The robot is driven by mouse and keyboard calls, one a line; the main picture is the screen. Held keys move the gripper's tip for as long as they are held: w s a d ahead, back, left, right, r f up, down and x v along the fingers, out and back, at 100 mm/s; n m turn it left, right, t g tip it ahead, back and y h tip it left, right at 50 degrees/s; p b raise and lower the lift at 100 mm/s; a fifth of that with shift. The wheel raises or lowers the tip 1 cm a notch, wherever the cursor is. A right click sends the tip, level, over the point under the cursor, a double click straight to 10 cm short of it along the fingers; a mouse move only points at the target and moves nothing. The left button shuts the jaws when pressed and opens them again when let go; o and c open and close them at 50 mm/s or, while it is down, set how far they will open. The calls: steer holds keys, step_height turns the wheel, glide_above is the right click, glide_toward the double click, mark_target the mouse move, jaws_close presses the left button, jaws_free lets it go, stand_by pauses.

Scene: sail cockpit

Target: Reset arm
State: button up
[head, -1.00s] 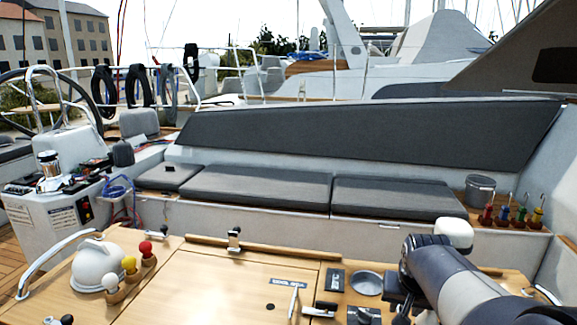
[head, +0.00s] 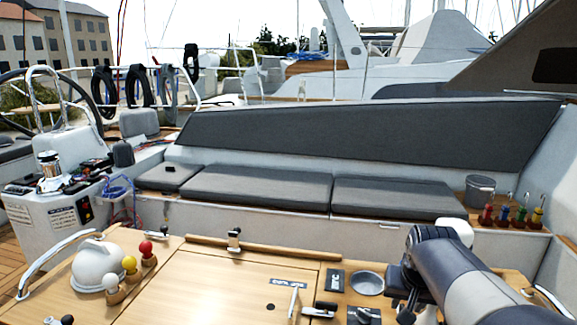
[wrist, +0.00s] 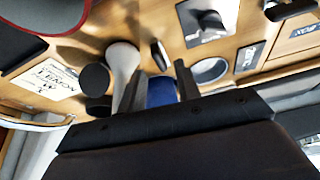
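My arm (head: 460,275) reaches over the right side of the wooden cockpit table (head: 200,285) in the head view, and it hides my gripper there. In the wrist view my gripper (wrist: 160,85) points down at the table, its two dark fingers apart. A blue object (wrist: 160,92) shows between the fingers. Its lower part is hidden by the dark gripper body, and I cannot tell whether it touches a finger. A white tapered object (wrist: 121,62) and a black round one (wrist: 95,78) stand close to the left finger.
A round grey dish (head: 367,283) lies left of my arm. A white dome (head: 97,266) and red- and yellow-topped pegs stand at the table's left. A grey pot (head: 480,190) and several coloured-handled tools are on the shelf behind. Cushioned benches (head: 258,187) lie beyond.

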steer(key=x, duration=0.2)
steer(key=shift+w+f, duration=0.15)
steer(key=shift+f, duration=0.15)
steer(key=shift+r+m+h, duration=0.15)
steer(key=shift+m+h, duration=0.15)
steer(key=shift+m, duration=0.3)
steer(key=v, duration=1.1)
steer(key=x, duration=1.3)
steer(key=shift+f, duration=0.45)
steer(key=shift+s+a+r+m, duration=0.1)
steer(key=shift+s+m, duration=0.1)
steer(key=shift+m, duration=0.1)
